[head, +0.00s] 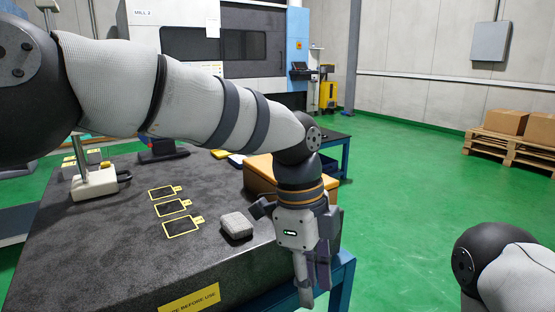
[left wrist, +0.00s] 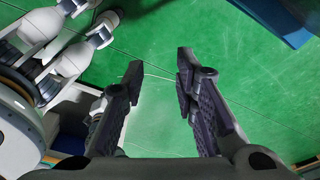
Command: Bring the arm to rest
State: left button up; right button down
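My left arm reaches across the head view from the left. Its gripper (head: 312,285) points down beside the right front edge of the dark granite table (head: 130,245). In the left wrist view the two fingers of the left gripper (left wrist: 160,68) stand apart, with only green floor seen between them. The left gripper is open and holds nothing. Part of my right arm (head: 500,270) shows at the lower right of the head view; its gripper is out of the picture.
A grey block (head: 236,225) and yellow-outlined plates (head: 182,226) lie on the table. An orange-brown box (head: 262,175) is behind my left wrist. A pallet with cardboard boxes (head: 505,121) stands at the far right. Green floor to the right is open.

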pick_arm(q)
jog(key=s+a+f+n+h, duration=0.1)
jog(key=s+a+f+n, duration=0.15)
jog(key=f, duration=0.55)
jog(key=s+a+f+n, duration=0.2)
jog(key=f+n, duration=0.2)
jog(key=f, duration=0.4)
jog(key=s+a+f+n, duration=0.7)
jog(key=s+a+f, duration=0.1)
jog(key=s+f, duration=0.25)
jog(key=s+a+f+n+y, duration=0.2)
jog(key=s+a+n, duration=0.8)
jog(key=s+a, duration=0.5)
jog(key=shift+s+f+n+y, duration=0.3)
jog(key=shift+s+f+n, duration=0.05)
jog(key=shift+s+f, duration=0.45)
